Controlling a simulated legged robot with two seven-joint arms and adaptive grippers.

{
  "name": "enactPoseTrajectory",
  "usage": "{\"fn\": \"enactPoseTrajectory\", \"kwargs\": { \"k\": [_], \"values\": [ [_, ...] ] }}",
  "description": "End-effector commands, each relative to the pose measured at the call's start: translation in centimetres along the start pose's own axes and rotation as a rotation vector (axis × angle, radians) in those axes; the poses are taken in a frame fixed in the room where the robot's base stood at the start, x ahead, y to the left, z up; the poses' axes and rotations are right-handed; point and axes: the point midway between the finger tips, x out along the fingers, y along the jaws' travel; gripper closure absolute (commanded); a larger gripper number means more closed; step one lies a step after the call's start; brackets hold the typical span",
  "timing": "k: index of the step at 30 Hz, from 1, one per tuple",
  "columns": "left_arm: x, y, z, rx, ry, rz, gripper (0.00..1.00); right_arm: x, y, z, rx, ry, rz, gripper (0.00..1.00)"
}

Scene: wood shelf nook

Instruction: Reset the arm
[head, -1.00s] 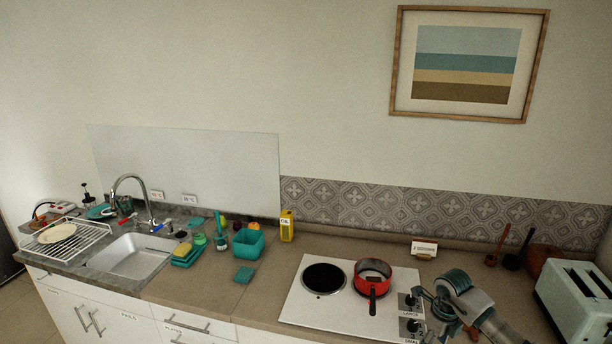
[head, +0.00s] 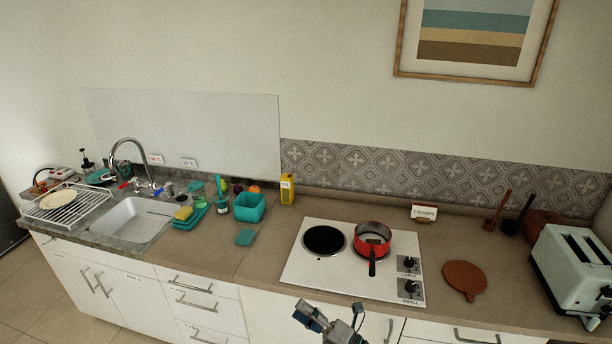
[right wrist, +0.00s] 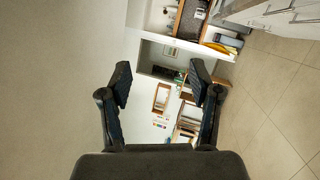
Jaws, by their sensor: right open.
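My right gripper (head: 329,318) shows at the bottom middle of the head view, in front of the counter's drawers and apart from the counter. In the right wrist view the right gripper (right wrist: 160,85) has its two dark fingers spread wide, with nothing between them. It faces away from the counter toward open room. My left gripper is not in the head view.
A red pot (head: 372,240) stands on the right burner of the white cooktop (head: 322,276). A round brown board (head: 464,278) and a toaster (head: 575,270) are to the right. The sink (head: 130,219) and dish rack (head: 68,209) are at left. Floor (right wrist: 262,115) is open.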

Motion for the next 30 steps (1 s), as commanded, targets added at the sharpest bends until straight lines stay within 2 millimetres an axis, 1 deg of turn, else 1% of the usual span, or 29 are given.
{"fn": "enactPoseTrajectory", "kwargs": {
  "k": [1, 2, 3, 4, 5, 6, 8, 9, 11, 12, 14, 15, 17, 18, 20, 21, 23, 24, 30],
  "values": [
    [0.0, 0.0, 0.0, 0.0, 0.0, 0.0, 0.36, -1.4, 0.0, 0.9, 0.151, -0.163, 0.046, 0.37],
    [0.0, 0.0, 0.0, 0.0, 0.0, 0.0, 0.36, -2.5, -0.2, 1.9, 0.243, -0.271, 0.065, 0.37],
    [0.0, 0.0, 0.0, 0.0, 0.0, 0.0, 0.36, -4.5, -1.0, 3.1, 0.367, -0.416, 0.079, 0.37],
    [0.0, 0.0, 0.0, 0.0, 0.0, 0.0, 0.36, -6.2, -1.9, 3.9, 0.459, -0.526, 0.08, 0.37],
    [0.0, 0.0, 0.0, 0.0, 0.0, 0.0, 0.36, -8.2, -3.1, 4.4, 0.554, -0.635, 0.074, 0.37],
    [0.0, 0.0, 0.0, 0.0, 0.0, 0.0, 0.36, -11.1, -4.9, 4.8, 0.676, -0.778, 0.055, 0.37],
    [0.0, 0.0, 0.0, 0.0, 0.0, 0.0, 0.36, -15.3, -7.7, 4.4, 0.836, -0.964, 0.011, 0.37],
    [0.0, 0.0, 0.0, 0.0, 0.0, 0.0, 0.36, -18.1, -9.5, 3.6, 0.934, -1.077, -0.027, 0.37],
    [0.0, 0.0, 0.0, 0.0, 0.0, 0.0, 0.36, -22.0, -11.8, 1.8, 1.065, -1.229, -0.093, 0.37],
    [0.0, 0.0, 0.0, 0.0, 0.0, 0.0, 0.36, -24.4, -13.2, 0.3, 1.144, -1.318, -0.14, 0.37],
    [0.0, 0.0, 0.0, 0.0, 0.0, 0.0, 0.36, -27.4, -14.7, -2.0, 1.241, -1.427, -0.207, 0.37],
    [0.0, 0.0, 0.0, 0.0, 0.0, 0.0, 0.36, -29.1, -15.4, -3.5, 1.295, -1.488, -0.25, 0.37],
    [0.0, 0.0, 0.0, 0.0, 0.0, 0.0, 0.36, -31.2, -16.1, -5.6, 1.362, -1.564, -0.309, 0.37],
    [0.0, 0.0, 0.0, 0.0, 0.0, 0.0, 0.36, -32.4, -16.5, -7.0, 1.403, -1.608, -0.347, 0.37],
    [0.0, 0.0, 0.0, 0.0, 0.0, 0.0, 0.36, -34.0, -16.8, -8.9, 1.456, -1.667, -0.4, 0.37],
    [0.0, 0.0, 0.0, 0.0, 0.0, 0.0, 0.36, -35.0, -17.0, -10.2, 1.49, -1.703, -0.437, 0.37],
    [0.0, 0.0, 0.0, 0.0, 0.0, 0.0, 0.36, -36.4, -17.0, -12.0, 1.534, -1.75, -0.487, 0.37],
    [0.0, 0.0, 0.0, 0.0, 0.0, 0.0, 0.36, -37.3, -17.1, -13.2, 1.562, -1.782, -0.522, 0.37],
    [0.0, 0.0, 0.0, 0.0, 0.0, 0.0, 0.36, -40.9, -16.4, -18.7, 1.683, -1.909, -0.688, 0.37]
  ]
}}
